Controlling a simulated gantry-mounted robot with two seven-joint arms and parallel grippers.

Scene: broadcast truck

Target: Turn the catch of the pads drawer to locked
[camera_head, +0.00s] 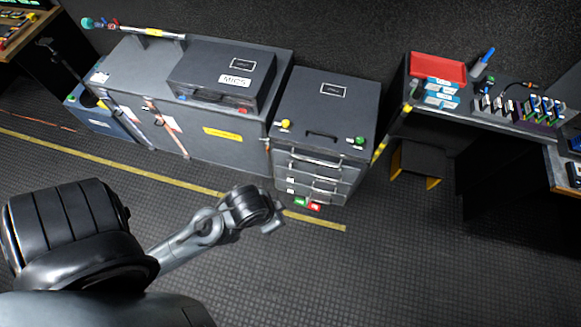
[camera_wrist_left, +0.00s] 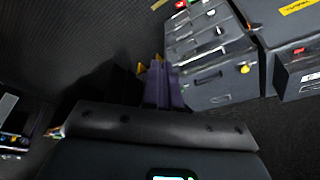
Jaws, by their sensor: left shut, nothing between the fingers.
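A dark drawer cabinet (camera_head: 325,112) stands right of center in the head view, with several drawers and metal bar handles on its front. It also shows tilted in the left wrist view (camera_wrist_left: 205,75). Small green (camera_head: 300,202) and red (camera_head: 314,206) markers sit at its lower front. I cannot tell which drawer is the pads drawer, nor make out the catch or how it is turned. My left gripper (camera_head: 279,218) is just in front of the cabinet's lower front, apart from it. Its purple fingers (camera_wrist_left: 160,85) are shut and empty. My right gripper is not in view.
A yellow knob (camera_head: 285,123) and green knob (camera_head: 360,140) are on the cabinet's upper part. A long case (camera_head: 150,75) with a MICS box (camera_head: 222,80) stands left. A side table with a red tray (camera_head: 437,68) is right. The floor in front is open.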

